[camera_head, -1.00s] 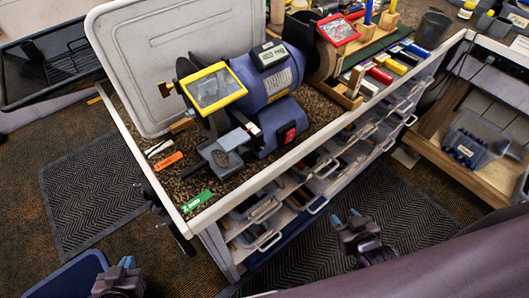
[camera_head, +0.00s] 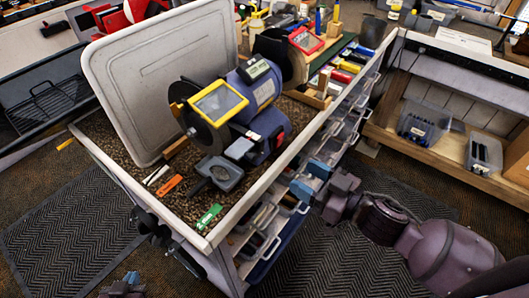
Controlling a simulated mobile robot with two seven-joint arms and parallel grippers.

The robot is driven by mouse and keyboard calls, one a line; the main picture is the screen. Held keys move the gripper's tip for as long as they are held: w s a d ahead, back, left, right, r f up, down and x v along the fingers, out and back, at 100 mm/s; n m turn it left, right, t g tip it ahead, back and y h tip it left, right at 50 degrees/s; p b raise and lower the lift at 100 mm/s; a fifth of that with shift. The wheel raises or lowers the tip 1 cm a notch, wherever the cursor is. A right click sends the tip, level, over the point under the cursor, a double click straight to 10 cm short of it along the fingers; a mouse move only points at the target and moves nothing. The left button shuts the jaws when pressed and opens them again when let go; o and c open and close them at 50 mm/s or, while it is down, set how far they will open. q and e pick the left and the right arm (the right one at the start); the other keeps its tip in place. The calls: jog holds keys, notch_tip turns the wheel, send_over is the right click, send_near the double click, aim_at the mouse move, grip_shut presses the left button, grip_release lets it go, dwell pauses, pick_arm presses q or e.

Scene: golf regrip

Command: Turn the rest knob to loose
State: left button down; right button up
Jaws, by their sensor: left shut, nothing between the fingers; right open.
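A blue bench grinder (camera_head: 245,97) with a yellow-framed shield (camera_head: 219,102) stands on the pebbled top of a cart (camera_head: 105,161). A grey tool rest (camera_head: 216,173) sits in front of its wheel. A dark knob-like part (camera_head: 195,186) shows at the rest's left side, too small to read its setting. My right gripper (camera_head: 309,181), with blue fingertips, is open beside the cart's right side, near the drawers and apart from the rest. My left gripper (camera_head: 128,282) is shut and empty at the bottom edge, mostly cut off.
A green tag (camera_head: 208,217) and an orange tag (camera_head: 169,186) lie near the cart's front corner. A grey lid (camera_head: 160,75) stands upright behind the grinder. Dark fittings (camera_head: 150,226) jut from the cart's front. A wooden shelf with clear bins (camera_head: 424,125) stands right.

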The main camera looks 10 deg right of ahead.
aim_at(261, 153)
jog(key=shift+y, duration=0.3)
jog(key=x, duration=0.5)
jog(key=p+x, duration=0.1)
jog(key=x, duration=0.4)
jog(key=shift+a, duration=0.45)
jog(key=c, duration=0.9)
jog(key=shift+r+n, duration=0.1)
jog(key=shift+n, duration=0.2)
